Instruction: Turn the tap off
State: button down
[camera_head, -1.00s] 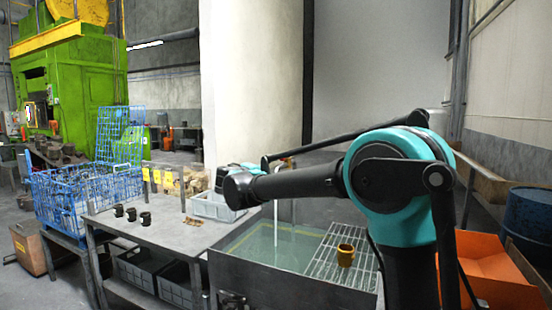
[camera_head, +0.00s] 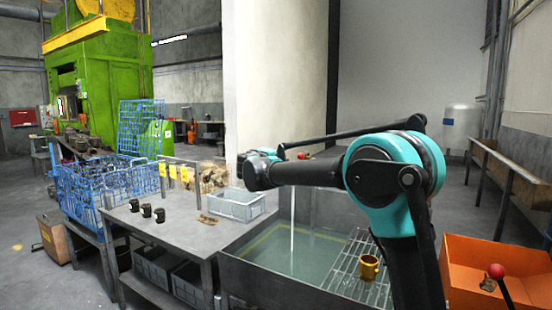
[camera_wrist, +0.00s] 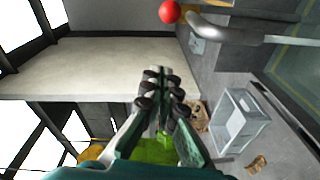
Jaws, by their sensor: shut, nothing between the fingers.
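The tap shows in the wrist view as a grey curved spout (camera_wrist: 215,29) with a red ball knob (camera_wrist: 169,11) at the top edge. A stream of water runs from it, seen as a white line (camera_head: 292,225) falling into the water tank (camera_head: 300,250) in the head view. The red knob (camera_head: 301,155) also shows there, just beyond my arm. My gripper (camera_wrist: 160,78) is shut and empty, with its fingers together, below and left of the knob in the wrist picture and apart from it. In the head view my arm mostly hides the tap.
A brass-coloured mug-like part (camera_head: 369,267) stands on the tank's wire rack (camera_head: 345,278). A grey crate (camera_head: 237,206) and several dark parts (camera_head: 146,210) are on the table left of the tank. An orange bin (camera_head: 462,258) and a red-balled lever (camera_head: 496,271) are at right.

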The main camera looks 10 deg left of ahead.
jog(key=w+d, duration=0.2)
jog(key=w+d+f, duration=0.1)
jog(key=d, duration=0.1)
jog(key=shift+w+d, duration=0.4)
jog(key=shift+d, duration=0.15)
